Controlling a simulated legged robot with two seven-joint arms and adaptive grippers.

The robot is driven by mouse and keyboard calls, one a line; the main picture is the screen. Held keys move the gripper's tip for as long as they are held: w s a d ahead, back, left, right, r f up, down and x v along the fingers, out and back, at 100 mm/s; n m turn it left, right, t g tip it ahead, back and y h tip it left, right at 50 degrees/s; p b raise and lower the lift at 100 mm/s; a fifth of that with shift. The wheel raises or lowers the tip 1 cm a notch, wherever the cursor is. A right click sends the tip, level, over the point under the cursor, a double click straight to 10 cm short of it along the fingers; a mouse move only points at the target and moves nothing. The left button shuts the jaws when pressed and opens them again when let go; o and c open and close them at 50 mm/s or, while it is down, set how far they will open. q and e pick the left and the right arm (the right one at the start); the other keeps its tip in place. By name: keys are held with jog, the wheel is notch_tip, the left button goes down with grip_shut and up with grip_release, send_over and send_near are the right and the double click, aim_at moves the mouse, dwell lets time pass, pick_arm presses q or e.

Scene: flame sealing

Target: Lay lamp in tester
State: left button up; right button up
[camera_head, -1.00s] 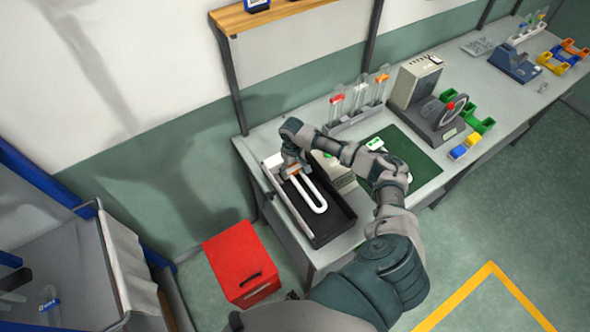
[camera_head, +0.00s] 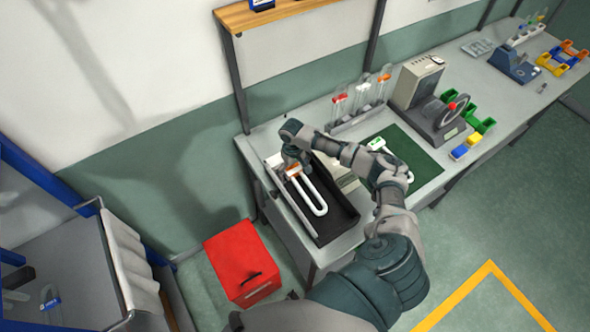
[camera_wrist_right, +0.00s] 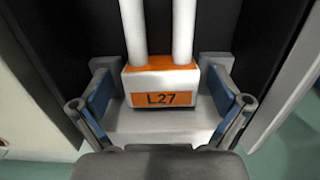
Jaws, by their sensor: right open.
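A white U-shaped lamp (camera_head: 314,194) lies in the black-lined bed of the tester (camera_head: 338,217) at the near left end of the bench. In the right wrist view, its white base with the orange label "L27" (camera_wrist_right: 162,99) sits at the end of the bed, with both tubes running away from it. My right gripper (camera_head: 292,165) is over the base end. In the wrist view, its blue-padded fingers (camera_wrist_right: 163,95) stand apart on both sides of the base, with a visible gap on each side. My left gripper is not in view.
A second white lamp (camera_head: 397,160) lies on the green mat (camera_head: 424,172). Behind it is a rack with upright tubes (camera_head: 360,115). A grey device (camera_head: 440,118) stands further right. A red box (camera_head: 242,262) is on the floor left of the bench.

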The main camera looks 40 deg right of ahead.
jog(key=shift+a+r, duration=0.1)
jog(key=shift+r, duration=0.15)
notch_tip(320, 180, up, 11)
jog(key=shift+w+d, duration=0.25)
jog(key=shift+w, duration=0.15)
jog(key=shift+a+r, duration=0.1)
jog(key=shift+r, duration=0.05)
jog(key=shift+d, duration=0.2)
